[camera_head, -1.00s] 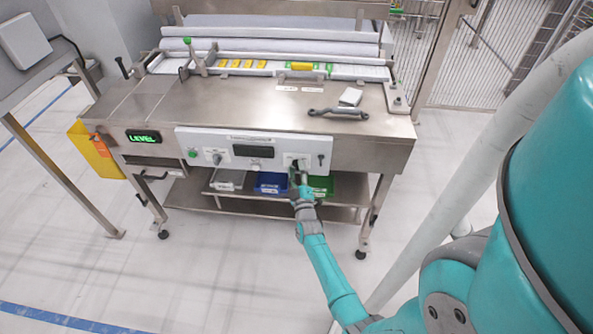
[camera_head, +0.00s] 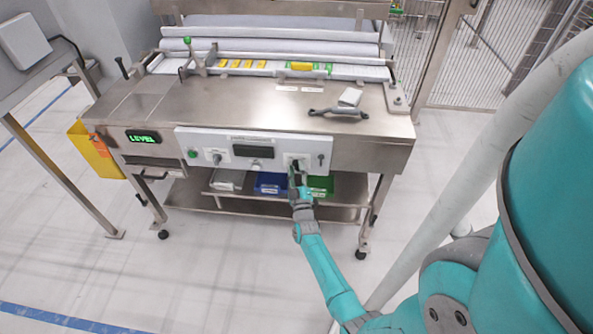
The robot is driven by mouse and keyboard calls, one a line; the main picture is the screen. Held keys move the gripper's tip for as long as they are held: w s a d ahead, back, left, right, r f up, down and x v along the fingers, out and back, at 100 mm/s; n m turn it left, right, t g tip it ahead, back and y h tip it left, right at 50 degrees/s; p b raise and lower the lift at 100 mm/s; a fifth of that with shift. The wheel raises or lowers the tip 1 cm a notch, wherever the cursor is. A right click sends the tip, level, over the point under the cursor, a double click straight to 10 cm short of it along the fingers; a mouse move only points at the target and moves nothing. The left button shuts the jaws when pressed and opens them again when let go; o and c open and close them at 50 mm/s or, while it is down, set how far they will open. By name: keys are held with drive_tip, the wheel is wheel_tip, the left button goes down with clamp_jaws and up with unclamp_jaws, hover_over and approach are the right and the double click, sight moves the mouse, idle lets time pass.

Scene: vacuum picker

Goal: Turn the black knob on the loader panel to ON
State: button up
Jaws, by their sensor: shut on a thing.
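The white loader panel (camera_head: 225,139) is on the front of the steel table. A black knob (camera_head: 294,163) sits on its right part, mostly hidden by my gripper (camera_head: 293,170). My gripper is at the knob and shut on it. The knob's pointer and the small labels around it are too small to read. Another dark knob (camera_head: 321,158) is just right of my gripper, and a grey knob (camera_head: 217,157) is on the left part of the panel.
A dark display (camera_head: 253,151) and a green button (camera_head: 192,154) are on the panel. Below it, blue (camera_head: 271,183) and green (camera_head: 322,185) bins stand on a shelf close to my wrist. A dark handled tool (camera_head: 338,112) lies on the steel tabletop (camera_head: 250,112).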

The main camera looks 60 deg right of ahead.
drive_tip(key=m+g+h, duration=0.1)
drive_tip(key=m, duration=0.2)
drive_tip(key=m+h, duration=0.1)
drive_tip(key=m, duration=0.2)
drive_tip(key=shift+w+g, duration=0.1)
drive_tip(key=shift+g, duration=0.3)
drive_tip(key=m+g, duration=0.1)
drive_tip(key=m, duration=0.2)
drive_tip(key=m+g+h, duration=0.1)
drive_tip(key=m, duration=0.1)
drive_tip(key=shift+m+g+h, duration=0.3)
drive_tip(key=shift+m+g, duration=0.1)
drive_tip(key=m+g, duration=0.1)
drive_tip(key=m, duration=0.2)
drive_tip(key=m+g, duration=0.2)
drive_tip(key=m, duration=0.1)
drive_tip(key=shift+h, duration=0.3)
drive_tip(key=shift+m+g, duration=1.4)
drive_tip(key=shift+m, duration=1.3)
drive_tip(key=shift+y, duration=0.4)
drive_tip(key=o, duration=0.8)
drive_tip(key=shift+c, duration=0.2)
drive_tip(key=shift+a, duration=0.1)
drive_tip(key=v, duration=1.2)
